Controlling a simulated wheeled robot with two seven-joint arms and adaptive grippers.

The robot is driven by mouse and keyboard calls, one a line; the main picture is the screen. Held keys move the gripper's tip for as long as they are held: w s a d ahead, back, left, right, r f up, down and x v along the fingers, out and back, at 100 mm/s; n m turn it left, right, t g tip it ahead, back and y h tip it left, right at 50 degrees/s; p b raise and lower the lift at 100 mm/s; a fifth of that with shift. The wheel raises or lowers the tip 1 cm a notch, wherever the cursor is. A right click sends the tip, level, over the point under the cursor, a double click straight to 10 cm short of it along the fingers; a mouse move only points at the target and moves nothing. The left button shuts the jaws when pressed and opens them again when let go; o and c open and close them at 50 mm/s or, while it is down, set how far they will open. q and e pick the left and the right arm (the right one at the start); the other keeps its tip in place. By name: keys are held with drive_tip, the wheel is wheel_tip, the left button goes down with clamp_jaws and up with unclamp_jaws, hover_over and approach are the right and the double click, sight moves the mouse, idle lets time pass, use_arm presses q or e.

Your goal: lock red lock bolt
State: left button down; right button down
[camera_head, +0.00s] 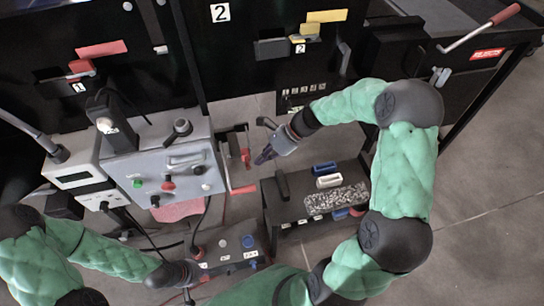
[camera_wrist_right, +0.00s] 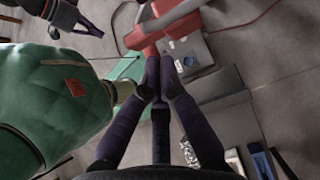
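The red lock bolt (camera_head: 246,157) stands on the frame just right of the grey control box in the head view. It also shows as a red bar (camera_wrist_right: 168,27) at the top centre of the right wrist view. My right gripper (camera_head: 263,157) is just right of the bolt, pointing at it. In the right wrist view its fingers (camera_wrist_right: 160,70) are drawn together, with the tips right at the red bar; I cannot tell whether they touch it. My left gripper (camera_head: 180,274) is low at the left by the joystick box. Its fingers look spread in the right wrist view (camera_wrist_right: 75,20).
The grey control box (camera_head: 170,165) with buttons stands at the left. A joystick box (camera_head: 228,256) lies below it. A dark stand (camera_head: 285,212) with blue and white blocks is right of the bolt. Black machine panels (camera_head: 270,75) with numbered slots stand behind. Grey floor is clear at right.

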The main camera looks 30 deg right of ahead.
drive_tip(key=shift+w+a, duration=0.1)
drive_tip(key=shift+a, duration=0.25)
drive_tip(key=a, duration=0.1)
drive_tip(key=a+p, duration=0.1)
drive_tip(key=a, duration=0.1)
drive_tip(key=shift+w+p, duration=0.3)
drive_tip(key=shift+w, duration=0.05)
drive_tip(key=shift+d, duration=0.1)
